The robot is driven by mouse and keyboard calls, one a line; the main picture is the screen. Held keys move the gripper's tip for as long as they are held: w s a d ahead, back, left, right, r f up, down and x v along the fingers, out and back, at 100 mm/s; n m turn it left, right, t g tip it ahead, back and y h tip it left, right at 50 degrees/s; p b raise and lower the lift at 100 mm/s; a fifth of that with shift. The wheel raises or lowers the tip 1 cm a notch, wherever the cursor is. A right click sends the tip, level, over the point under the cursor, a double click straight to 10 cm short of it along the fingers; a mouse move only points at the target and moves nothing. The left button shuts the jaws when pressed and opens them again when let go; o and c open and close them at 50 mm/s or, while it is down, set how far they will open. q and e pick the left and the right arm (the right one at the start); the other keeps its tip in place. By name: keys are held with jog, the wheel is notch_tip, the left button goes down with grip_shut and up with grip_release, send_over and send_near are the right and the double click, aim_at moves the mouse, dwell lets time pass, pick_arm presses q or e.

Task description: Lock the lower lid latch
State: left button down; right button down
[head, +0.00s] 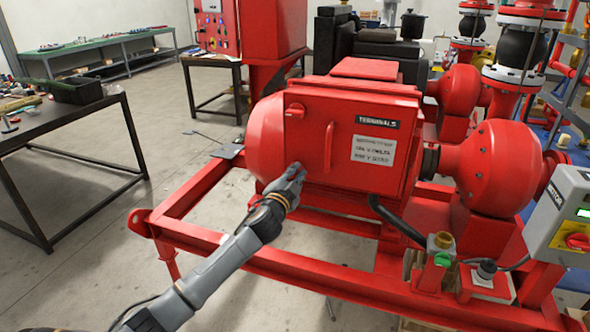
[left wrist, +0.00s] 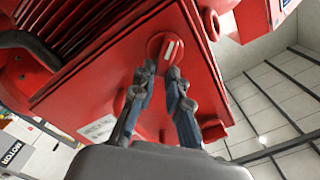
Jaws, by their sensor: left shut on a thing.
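The red terminal box lid (head: 352,132), labelled TERMINALS, appears closed on the front of the red pump motor. My left gripper (head: 297,172) is at the lid's lower left corner, shut on the lower lid latch and hiding it in the head view. In the left wrist view the lower lid latch (left wrist: 168,47) is a round red knob with a pale bar. My left fingertips (left wrist: 162,70) sit on either side of it. The upper lid latch (head: 295,110) is at the lid's upper left. My right gripper is not in view.
A red handle (head: 329,147) stands out from the lid, right of my gripper. The red skid frame (head: 300,268) runs below my arm. A grey motor control box (head: 562,222) is at the right. A dark table (head: 60,128) stands left, with open floor between.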

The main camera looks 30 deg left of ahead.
pick_arm(q)
jog(key=shift+d+f+m+p, duration=0.1)
jog(key=shift+f+m+p, duration=0.15)
jog(key=shift+m, duration=1.1)
jog(key=shift+d+f+m+p, duration=0.1)
jog(key=shift+f+m+p, duration=0.2)
jog(key=shift+m, duration=1.1)
jog(key=shift+d+f+m+p, duration=0.1)
jog(key=shift+m+p, duration=0.25)
jog(key=shift+m, duration=1)
jog(key=c, duration=1.3)
grip_release()
jog(key=v, duration=1.2)
jog(key=shift+f, duration=0.1)
jog(key=shift+a, duration=0.1)
